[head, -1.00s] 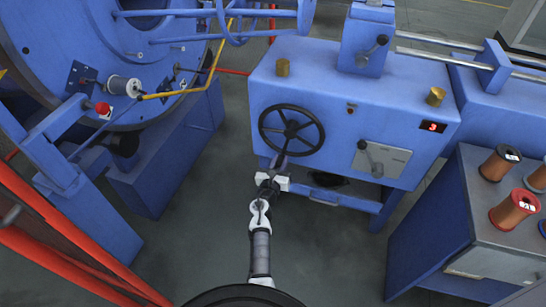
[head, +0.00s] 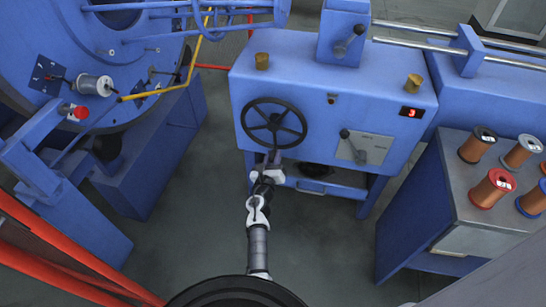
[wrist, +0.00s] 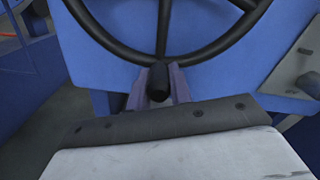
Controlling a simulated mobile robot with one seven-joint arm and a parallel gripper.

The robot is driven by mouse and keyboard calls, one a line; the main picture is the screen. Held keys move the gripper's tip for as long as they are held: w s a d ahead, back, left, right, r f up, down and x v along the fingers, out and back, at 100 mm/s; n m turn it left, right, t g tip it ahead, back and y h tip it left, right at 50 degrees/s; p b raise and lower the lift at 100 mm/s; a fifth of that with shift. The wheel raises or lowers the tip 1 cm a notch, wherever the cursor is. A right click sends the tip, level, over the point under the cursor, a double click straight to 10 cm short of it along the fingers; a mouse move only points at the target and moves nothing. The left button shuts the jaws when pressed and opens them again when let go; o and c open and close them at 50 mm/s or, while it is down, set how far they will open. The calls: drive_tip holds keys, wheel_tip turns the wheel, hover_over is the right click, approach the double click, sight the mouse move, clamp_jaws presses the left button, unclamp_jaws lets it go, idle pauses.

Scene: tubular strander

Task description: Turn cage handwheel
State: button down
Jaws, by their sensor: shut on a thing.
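The cage handwheel (head: 251,112) is a black spoked wheel on the front of a blue machine cabinet. In the wrist view, its rim and spokes (wrist: 163,30) fill the top of the picture. My gripper (head: 271,157) is at the bottom of the wheel, coming from below. In the wrist view, my gripper (wrist: 158,88) has its grey-purple fingers on both sides of a small black handle knob (wrist: 158,80) at the rim's lower edge. The fingers are closed on this knob. Their contact faces are partly hidden behind it.
A lever on a grey plate (head: 362,150) is to the wheel's right, beside a red display (head: 412,113) reading 3. A bench with copper spools (head: 491,188) stands at the right. Red rails (head: 70,250) are at the lower left. Open floor surrounds my arm.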

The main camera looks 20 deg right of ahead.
drive_tip(key=c, duration=1.3)
unclamp_jaws()
drive_tip(key=shift+o, duration=0.2)
drive_tip(key=p+v, duration=0.2)
drive_tip(key=v, duration=1.2)
drive_tip(key=shift+d, duration=0.1)
